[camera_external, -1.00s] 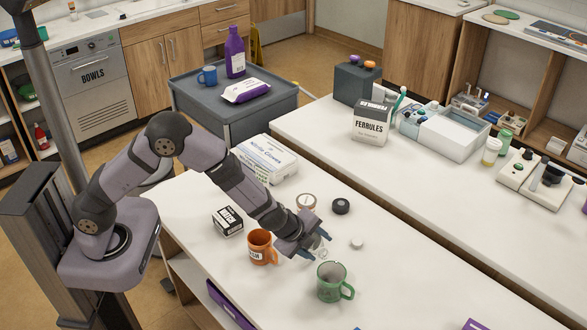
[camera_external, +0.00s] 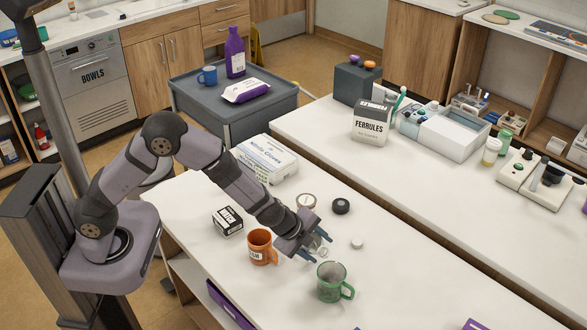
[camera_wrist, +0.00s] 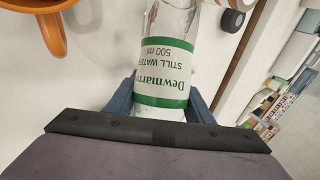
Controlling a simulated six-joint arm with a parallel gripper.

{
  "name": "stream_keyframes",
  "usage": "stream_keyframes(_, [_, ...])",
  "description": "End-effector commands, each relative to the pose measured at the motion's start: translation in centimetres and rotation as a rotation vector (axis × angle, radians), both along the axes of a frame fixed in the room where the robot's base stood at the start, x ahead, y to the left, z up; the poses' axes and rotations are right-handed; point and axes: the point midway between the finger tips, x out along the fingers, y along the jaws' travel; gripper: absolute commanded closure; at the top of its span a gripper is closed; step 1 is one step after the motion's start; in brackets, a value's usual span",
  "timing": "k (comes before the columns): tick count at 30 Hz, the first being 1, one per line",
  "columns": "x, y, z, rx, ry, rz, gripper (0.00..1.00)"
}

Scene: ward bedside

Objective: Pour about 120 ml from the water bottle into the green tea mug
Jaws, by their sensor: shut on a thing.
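My gripper (camera_external: 316,246) is shut on the clear water bottle (camera_wrist: 165,65), between the orange mug and the green tea mug. The wrist view shows the bottle's white and green label, reading "STILL WATER 500 ml", between my fingers. In the external view the bottle is mostly hidden by my gripper, and I cannot tell its tilt or whether it touches the table. The green tea mug (camera_external: 331,283) stands upright in front and to the right of my gripper, handle to the right. It is apart from the gripper. The green mug is not seen in the wrist view.
An orange mug (camera_external: 262,247) stands close to the left of my gripper; it also shows in the wrist view (camera_wrist: 54,38). A small white cap (camera_external: 357,243) and a black round item (camera_external: 341,206) lie to the right.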

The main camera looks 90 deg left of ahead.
Motion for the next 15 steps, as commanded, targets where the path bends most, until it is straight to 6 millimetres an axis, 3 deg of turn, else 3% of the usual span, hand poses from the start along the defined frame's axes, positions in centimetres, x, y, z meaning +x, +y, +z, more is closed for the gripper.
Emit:
stream_keyframes(2, [0.1, -0.1, -0.3, -0.041, -0.024, 0.003, 0.83])
stream_keyframes(8, [0.6, -1.0, 1.5, -0.173, -0.091, 0.005, 0.83])
stream_keyframes(15, [0.9, -1.6, 4.7, -0.233, -0.121, 0.002, 0.83])
